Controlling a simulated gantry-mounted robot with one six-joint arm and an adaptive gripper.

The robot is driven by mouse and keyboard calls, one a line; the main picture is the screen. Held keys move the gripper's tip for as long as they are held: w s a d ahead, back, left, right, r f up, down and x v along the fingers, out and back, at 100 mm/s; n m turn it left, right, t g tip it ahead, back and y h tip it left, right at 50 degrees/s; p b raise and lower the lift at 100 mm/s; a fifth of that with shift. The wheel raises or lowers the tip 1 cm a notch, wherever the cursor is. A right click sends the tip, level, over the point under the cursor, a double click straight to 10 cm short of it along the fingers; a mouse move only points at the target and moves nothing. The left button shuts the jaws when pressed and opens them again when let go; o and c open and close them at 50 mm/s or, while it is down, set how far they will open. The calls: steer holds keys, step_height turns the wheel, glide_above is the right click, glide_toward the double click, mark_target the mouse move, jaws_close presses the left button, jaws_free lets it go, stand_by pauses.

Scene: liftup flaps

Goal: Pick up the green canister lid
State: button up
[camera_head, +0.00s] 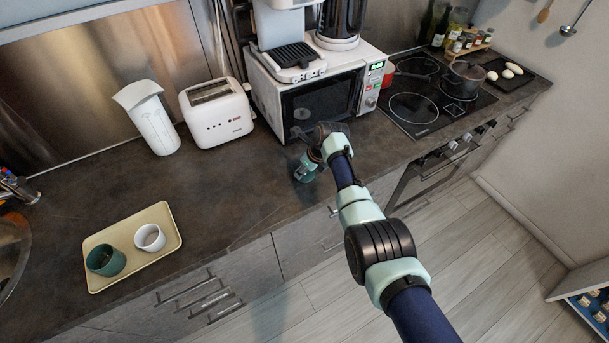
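A small teal-green piece (304,171) shows on the counter in front of the microwave, right at the end of my arm. It may be the green canister or its lid; it is too small and too covered by my arm to tell. My gripper (309,150) is over or beside it. The fingers are dark and small, so I cannot tell whether they are open, shut or touching it.
The microwave (318,107) stands close behind my gripper. A white toaster (217,112) and a white pitcher (151,121) are to the left. A cream tray (161,217) holds a green cup (105,261) and a white cup (149,238). The hob (416,111) is right; mid-left counter is clear.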

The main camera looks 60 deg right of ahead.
steer(key=shift+c, duration=0.3)
jaws_close()
